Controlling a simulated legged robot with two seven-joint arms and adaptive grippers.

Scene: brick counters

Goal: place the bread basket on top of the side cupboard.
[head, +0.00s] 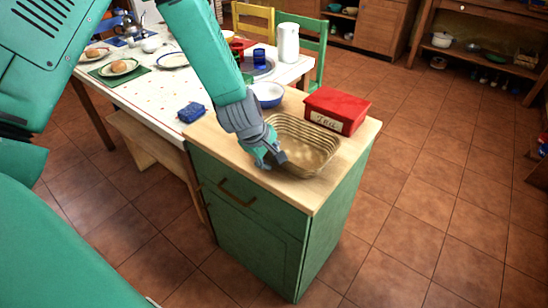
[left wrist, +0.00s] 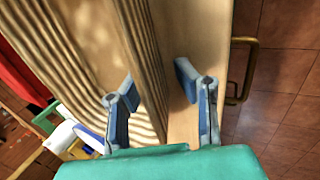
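The tan, ribbed bread basket (head: 305,148) rests on the wooden top of the green side cupboard (head: 255,215), near its front. My left gripper (head: 270,158) is at the basket's left rim in the head view. In the left wrist view, the gripper (left wrist: 155,88) is open, with one finger on the inner side of the basket wall (left wrist: 148,50) and the other outside it. A gap shows between the fingers. Whether either finger touches the wall, I cannot tell. My right gripper is not in view.
A red tin box (head: 337,110) stands behind the basket on the cupboard top, and a blue-rimmed bowl (head: 267,95) is partly behind my arm. A blue item (head: 191,112) lies on the set white table (head: 150,88) to the left. Tiled floor is clear on the right.

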